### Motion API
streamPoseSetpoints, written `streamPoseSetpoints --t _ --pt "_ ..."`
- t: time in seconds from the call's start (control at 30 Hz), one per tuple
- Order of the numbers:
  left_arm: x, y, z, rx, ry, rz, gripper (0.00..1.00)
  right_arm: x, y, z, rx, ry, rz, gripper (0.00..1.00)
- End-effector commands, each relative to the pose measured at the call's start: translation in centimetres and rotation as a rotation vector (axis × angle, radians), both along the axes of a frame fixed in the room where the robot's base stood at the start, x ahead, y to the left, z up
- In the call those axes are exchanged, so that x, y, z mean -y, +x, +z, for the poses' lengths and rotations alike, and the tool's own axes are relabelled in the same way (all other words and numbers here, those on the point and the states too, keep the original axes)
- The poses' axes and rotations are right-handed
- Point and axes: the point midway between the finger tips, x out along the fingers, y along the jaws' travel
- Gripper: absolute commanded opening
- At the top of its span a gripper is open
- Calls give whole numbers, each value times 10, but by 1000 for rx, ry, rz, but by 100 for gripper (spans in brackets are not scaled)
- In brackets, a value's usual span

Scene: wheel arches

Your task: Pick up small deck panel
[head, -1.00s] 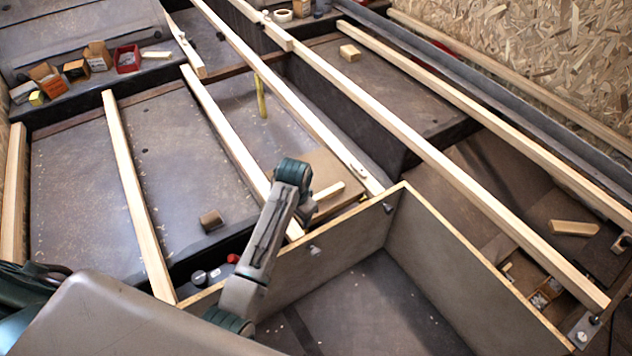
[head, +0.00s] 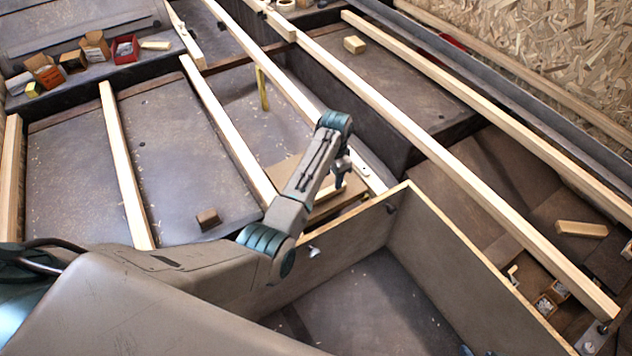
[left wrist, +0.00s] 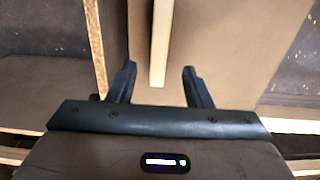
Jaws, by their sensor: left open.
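The small deck panel, a brown board (head: 284,170), lies among the pale slats behind the partition, partly hidden by my left arm. A pale batten (head: 326,192) sits on it. In the left wrist view the panel (left wrist: 225,45) fills the middle, and its batten (left wrist: 160,45) points down between my fingers. My left gripper (head: 341,180) hangs over the panel's right part. Its fingers are open, one on each side of the batten (left wrist: 160,82); contact cannot be told. Small dark tips at the bottom edge may be my right gripper (head: 478,352).
A plywood-edged partition (head: 455,235) stands close to my left gripper, around an open bay. Long pale slats (head: 450,170) cross the frame. Boxes (head: 95,45) stand on the back-left ledge.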

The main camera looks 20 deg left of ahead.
Motion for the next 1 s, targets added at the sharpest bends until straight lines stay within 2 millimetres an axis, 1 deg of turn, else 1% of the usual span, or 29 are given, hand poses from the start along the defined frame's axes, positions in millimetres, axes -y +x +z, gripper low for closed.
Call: streamPoseSetpoints --t 0.13,0.3,0.4,0.6,0.67,0.7,0.83,0.87,1.0 --pt "-3 -7 -24 -5 0 1 45 -3 2 -5 32 18 -4 36" --pt "-4 -7 -45 -2 0 0 45 -6 5 -8 77 42 -9 36" --pt "-4 -7 -50 -1 0 0 45 -7 6 -8 88 49 -10 36" --pt "-4 -7 -50 -1 1 1 45 -7 6 -8 90 50 -10 36" --pt "-4 -7 -50 -1 1 1 36 -7 6 -8 90 49 -10 36" --pt "-4 -7 -50 -1 1 1 28 -7 6 -8 90 49 -10 36" --pt "-4 -7 -49 -1 1 1 2 -7 6 -8 90 49 -10 36" --pt "-4 -7 -49 -1 1 1 0 -7 6 -8 90 49 -10 36" --pt "-4 -6 -48 3 0 1 0 -7 6 -8 89 49 -10 36"
